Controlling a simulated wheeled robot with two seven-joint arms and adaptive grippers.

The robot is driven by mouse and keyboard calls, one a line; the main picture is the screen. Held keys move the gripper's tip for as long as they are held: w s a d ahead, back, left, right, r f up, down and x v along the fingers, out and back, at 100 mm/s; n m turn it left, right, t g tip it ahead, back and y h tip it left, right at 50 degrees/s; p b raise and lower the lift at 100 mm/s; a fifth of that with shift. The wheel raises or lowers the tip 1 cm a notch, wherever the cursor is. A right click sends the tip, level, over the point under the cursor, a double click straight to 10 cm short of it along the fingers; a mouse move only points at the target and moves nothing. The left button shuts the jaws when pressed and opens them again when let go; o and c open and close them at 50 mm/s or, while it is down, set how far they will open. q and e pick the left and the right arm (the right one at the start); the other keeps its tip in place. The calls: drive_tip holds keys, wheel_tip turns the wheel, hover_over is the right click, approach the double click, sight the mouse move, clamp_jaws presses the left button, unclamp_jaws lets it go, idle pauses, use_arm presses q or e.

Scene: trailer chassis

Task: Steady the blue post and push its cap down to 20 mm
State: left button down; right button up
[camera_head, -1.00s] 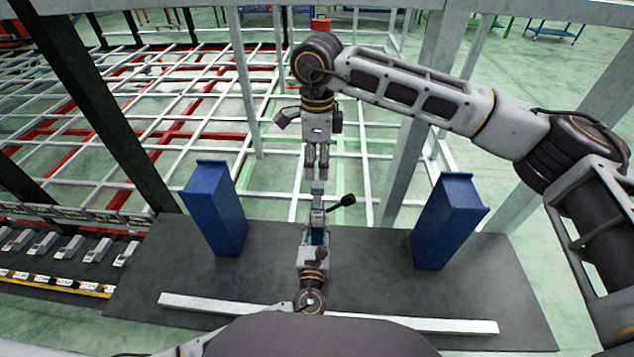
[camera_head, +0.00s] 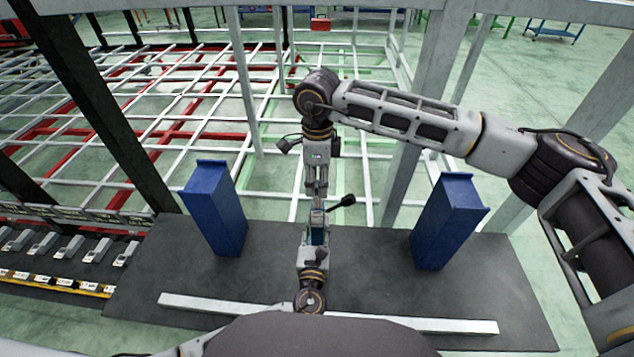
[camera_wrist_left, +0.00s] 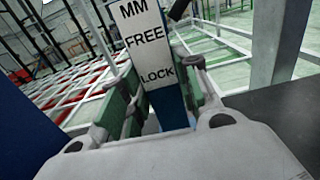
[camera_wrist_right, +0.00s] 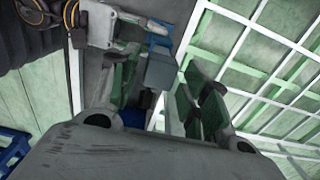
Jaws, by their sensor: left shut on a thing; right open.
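The blue post is largely hidden by my left gripper (camera_head: 317,236) in the head view; a blue strip of the post (camera_wrist_left: 172,108) shows in the left wrist view. My left gripper is shut on the post, its green pads on either side. A white label reading "MM FREE LOCK" (camera_wrist_left: 147,45) is on the part above. A black-knobbed lever (camera_head: 344,201) sticks out to the right near the top. My right gripper (camera_head: 317,192) is open, pointing down just above the post. In the right wrist view, a grey-blue square top (camera_wrist_right: 161,70), apparently the cap, shows between its pads.
Blue columns stand at left (camera_head: 215,208) and right (camera_head: 450,222) on the dark table (camera_head: 380,285). A pale bar (camera_head: 430,325) lies along the near side. A chassis frame (camera_head: 170,110) and grey uprights (camera_head: 425,110) stand behind. A row of clamps (camera_head: 65,247) is at left.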

sight(318, 201)
drive_tip(key=shift+f, duration=2.95)
drive_tip(key=c, duration=1)
drive_tip(key=shift+o, duration=0.2)
drive_tip(key=shift+f, duration=0.85)
drive_tip(key=shift+s+d+f, duration=0.1)
drive_tip(key=shift+d+f, duration=0.05)
drive_tip(key=shift+f, duration=0.15)
